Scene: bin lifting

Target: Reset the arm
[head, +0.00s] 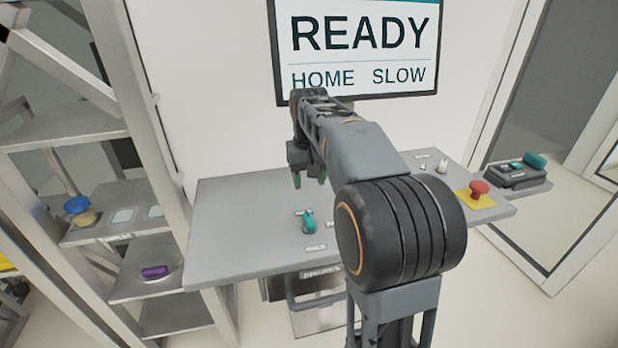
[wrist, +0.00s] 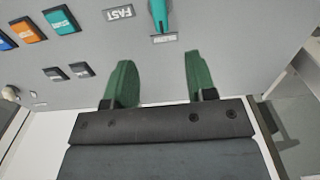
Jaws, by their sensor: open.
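My arm stretches forward over a grey control table (head: 235,225). My gripper (head: 311,182) hangs above the table, behind a teal selector knob (head: 309,222). In the wrist view, the green fingers of my gripper (wrist: 158,82) are apart with nothing between them. The teal knob (wrist: 159,14) shows beyond the fingertips, by a label reading FAST (wrist: 119,13). A screen (head: 360,45) on the wall reads READY, HOME and SLOW.
A red mushroom button (head: 479,188) on a yellow plate and a teal-topped device (head: 517,171) are at the right. Shelves (head: 70,130) at the left hold a blue-topped item (head: 80,210) and a purple item (head: 155,272). Coloured buttons (wrist: 61,20) line the panel.

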